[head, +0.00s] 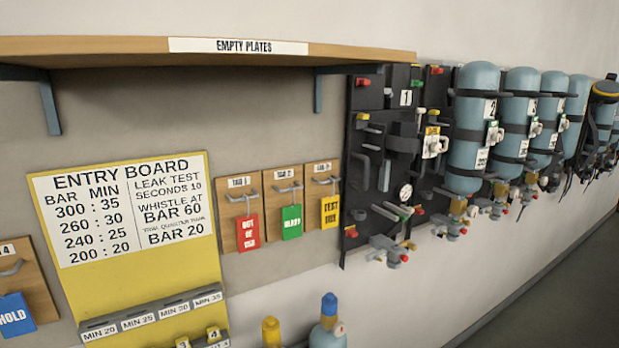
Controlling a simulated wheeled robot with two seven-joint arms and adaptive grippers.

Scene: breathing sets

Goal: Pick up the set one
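A black wall-mounted backplate (366,210) carries a white label "1" (405,98) near its top. It shows straps, hoses, a round gauge (405,192) and a grey valve fitting (388,250) at its lower end. No cylinder shows on this plate. To its right hangs a light blue cylinder (472,120) labelled "2", with a white tag at its side. Neither of my grippers is in view.
Several more blue cylinders (520,110) hang along the wall to the right. A shelf marked "EMPTY PLATES" (120,48) juts out above. A yellow entry board (185,265) and hooks with coloured tags (291,221) are left. Two cylinder tops (328,325) show at the bottom edge.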

